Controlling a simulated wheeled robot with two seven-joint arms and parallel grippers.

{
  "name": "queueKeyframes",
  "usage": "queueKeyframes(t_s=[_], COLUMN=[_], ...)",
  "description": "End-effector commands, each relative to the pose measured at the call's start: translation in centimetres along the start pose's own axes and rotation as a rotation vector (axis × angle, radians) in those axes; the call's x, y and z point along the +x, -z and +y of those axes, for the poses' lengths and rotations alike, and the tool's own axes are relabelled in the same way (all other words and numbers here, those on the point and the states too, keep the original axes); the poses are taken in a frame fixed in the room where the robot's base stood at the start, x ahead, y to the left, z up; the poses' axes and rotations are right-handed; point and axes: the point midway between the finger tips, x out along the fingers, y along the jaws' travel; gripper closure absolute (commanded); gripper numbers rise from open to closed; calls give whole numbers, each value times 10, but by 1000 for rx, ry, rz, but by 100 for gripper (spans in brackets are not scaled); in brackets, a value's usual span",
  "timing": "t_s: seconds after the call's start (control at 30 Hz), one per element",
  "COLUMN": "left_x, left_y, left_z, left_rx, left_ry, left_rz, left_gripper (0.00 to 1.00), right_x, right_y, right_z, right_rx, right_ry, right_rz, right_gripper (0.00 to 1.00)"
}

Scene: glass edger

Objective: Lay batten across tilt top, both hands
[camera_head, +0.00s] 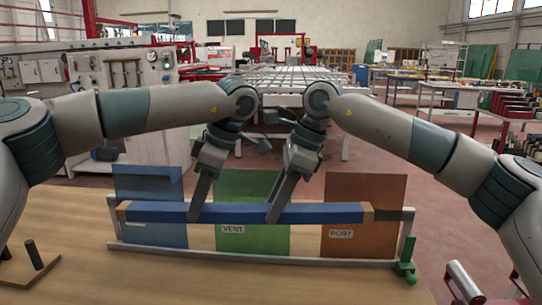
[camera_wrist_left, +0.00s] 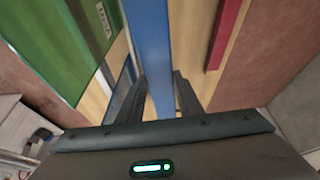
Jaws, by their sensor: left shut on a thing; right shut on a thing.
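A long blue batten (camera_head: 318,212) with tan ends lies level from left to right in the head view, in front of the upright panels. My left gripper (camera_head: 195,214) is shut on it left of its middle. My right gripper (camera_head: 272,216) is shut on it right of its middle. In the left wrist view, the batten (camera_wrist_left: 150,45) runs between the fingers of my left gripper (camera_wrist_left: 162,95). A pale frame (camera_head: 270,259) with end posts stands on the wooden table (camera_head: 70,215). I cannot tell whether the batten touches the frame, or which part is the tilt top.
Behind the batten stand a blue panel (camera_head: 150,182), a green panel (camera_head: 250,185) labelled VENT and a brown panel (camera_head: 365,187) labelled PORT. A green knob (camera_head: 406,268) sits at the frame's right end. A dark peg stand (camera_head: 33,258) is at the left.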

Motion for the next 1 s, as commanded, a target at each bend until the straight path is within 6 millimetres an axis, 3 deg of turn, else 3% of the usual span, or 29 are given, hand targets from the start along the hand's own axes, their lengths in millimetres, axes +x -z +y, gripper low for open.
queueKeyframes(t_s=[0.47, 1.0], left_x=[-9, -46], left_y=[4, 19], left_z=[-11, -59], left_rx=[-1, 0], left_ry=[-1, -3], left_rz=[-3, -1], left_gripper=[100, 100], right_x=[-9, -46], right_y=[-4, -19], right_z=[12, 60], right_rx=[-2, -3], right_ry=[1, 2], right_rz=[-1, -2], right_gripper=[100, 100])
